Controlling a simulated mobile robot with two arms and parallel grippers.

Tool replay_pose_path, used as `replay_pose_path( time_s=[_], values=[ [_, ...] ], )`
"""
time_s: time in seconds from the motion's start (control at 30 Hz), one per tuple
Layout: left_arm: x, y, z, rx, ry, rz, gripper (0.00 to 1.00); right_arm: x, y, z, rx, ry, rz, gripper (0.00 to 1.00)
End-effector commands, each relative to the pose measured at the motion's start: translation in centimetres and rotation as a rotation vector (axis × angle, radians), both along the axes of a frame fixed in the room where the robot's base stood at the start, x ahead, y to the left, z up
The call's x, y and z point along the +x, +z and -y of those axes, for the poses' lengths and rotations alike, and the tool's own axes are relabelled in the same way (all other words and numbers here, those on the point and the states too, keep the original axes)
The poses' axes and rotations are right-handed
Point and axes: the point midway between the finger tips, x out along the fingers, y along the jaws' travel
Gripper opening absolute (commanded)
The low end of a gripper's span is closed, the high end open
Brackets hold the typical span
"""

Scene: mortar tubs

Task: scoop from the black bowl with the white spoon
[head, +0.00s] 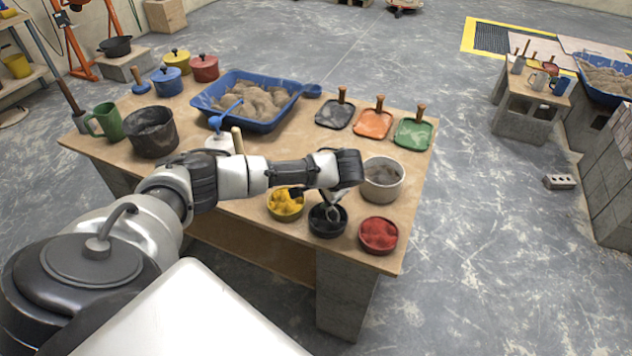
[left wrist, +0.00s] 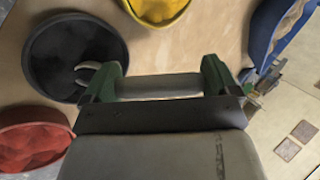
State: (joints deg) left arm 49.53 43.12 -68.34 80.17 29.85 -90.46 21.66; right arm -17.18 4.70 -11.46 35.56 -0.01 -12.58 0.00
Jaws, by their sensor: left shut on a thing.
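The black bowl (head: 322,226) stands near the table's front edge, between the yellow and red bowls. It holds dark material, and it also shows in the left wrist view (left wrist: 62,60). My left gripper (head: 328,202) is just above it, shut on the white spoon. In the left wrist view the pale spoon handle (left wrist: 160,85) lies between the green fingers of my left gripper (left wrist: 160,82). The spoon's head (left wrist: 90,71) reaches over the right part of the black bowl; whether it touches the contents I cannot tell. My right gripper is not in view.
The yellow bowl (head: 284,207) and red bowl (head: 379,236) flank the black bowl closely. A grey pot (head: 383,186) stands just behind. Some table right of the red bowl is clear.

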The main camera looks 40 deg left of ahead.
Motion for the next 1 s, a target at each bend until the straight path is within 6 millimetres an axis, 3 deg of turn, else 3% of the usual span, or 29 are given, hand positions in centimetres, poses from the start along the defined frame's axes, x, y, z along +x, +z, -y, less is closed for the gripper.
replay_pose_path(
  time_s=[0.2, 0.47, 0.63, 0.7, 1.0],
  values=[
    [-0.4, -0.5, 1.2, -0.099, 0.001, -0.029, 0.38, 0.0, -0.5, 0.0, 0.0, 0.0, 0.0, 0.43],
    [-0.1, -0.8, 0.3, -0.363, 0.011, -0.106, 0.38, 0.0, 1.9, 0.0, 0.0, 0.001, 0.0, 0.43],
    [0.2, -1.9, -0.3, -0.614, 0.009, -0.174, 0.38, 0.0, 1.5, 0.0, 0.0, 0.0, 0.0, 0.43],
    [0.2, -0.7, -0.1, -0.603, 0.0, -0.174, 0.38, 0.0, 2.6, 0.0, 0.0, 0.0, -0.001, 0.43],
    [0.1, 1.4, -0.2, -0.632, 0.001, -0.184, 0.38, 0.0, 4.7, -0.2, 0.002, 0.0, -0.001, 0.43]
  ],
)
